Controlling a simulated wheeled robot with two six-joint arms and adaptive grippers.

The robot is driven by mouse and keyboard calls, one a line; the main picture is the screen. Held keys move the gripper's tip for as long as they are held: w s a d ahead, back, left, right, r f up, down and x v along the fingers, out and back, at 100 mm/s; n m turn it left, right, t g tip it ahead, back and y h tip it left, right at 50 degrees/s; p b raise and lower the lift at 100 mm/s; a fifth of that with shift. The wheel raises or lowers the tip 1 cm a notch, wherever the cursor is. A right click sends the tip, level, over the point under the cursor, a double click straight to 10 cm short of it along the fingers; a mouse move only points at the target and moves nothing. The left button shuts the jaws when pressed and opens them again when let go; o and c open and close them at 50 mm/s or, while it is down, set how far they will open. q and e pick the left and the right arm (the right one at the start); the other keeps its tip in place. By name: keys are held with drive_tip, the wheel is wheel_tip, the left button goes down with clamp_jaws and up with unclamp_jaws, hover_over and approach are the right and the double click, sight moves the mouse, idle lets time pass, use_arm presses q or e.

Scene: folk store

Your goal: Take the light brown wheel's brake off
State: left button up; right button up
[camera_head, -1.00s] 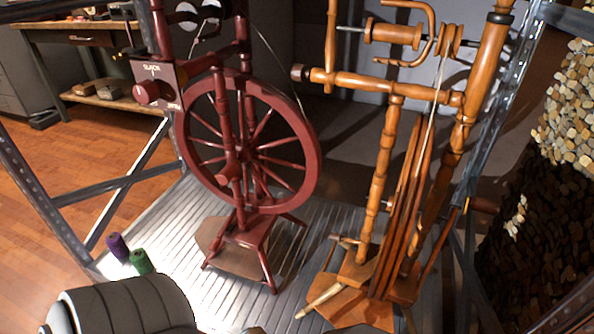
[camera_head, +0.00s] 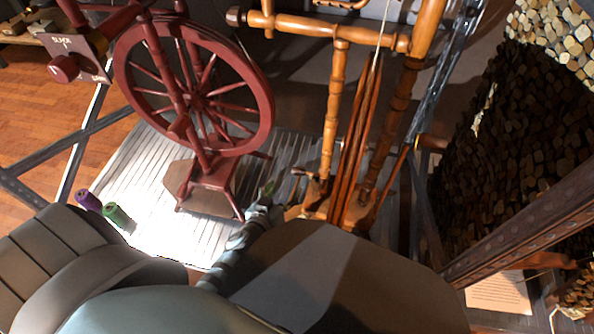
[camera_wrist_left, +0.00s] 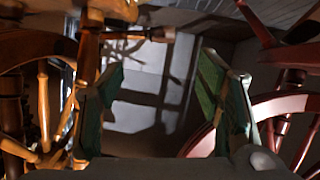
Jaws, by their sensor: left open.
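The light brown wheel (camera_head: 335,110) stands upright at the centre right in the head view. A darker knob (camera_head: 237,16) sits on the left end of its horizontal bar. I cannot tell which part is the brake. My left gripper (camera_head: 268,192) is low in front of the light brown wheel, beside its base. In the left wrist view my left gripper (camera_wrist_left: 165,100) is open, with nothing between its green-padded fingers. There, light brown turned parts (camera_wrist_left: 43,105) show at left, and a bar with a knob-like end (camera_wrist_left: 160,34) above. My right gripper is not in view.
A dark red wheel (camera_head: 200,100) with a labelled knob panel (camera_head: 75,57) stands close on the left. Purple (camera_head: 88,201) and green (camera_head: 116,214) spools are on the ribbed platform (camera_head: 140,175). Metal frame bars (camera_head: 440,90) and stacked logs (camera_head: 510,140) bound the right.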

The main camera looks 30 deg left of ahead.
use_arm(q)
drive_tip(key=b, duration=0.2)
approach(298, 171)
drive_tip(key=x, duration=0.3)
drive_tip(key=b+x, duration=0.1)
drive_tip(key=x, duration=0.3)
drive_tip(key=shift+w+f, duration=0.3)
drive_tip(key=shift+w, duration=0.05)
drive_tip(key=shift+w+b, duration=0.35)
drive_tip(key=shift+w, duration=0.1)
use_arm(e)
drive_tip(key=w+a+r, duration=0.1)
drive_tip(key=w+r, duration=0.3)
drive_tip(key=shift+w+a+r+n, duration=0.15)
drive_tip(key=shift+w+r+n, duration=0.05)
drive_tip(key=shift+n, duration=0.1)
use_arm(q)
drive_tip(key=shift+c, duration=0.6)
clamp_jaws()
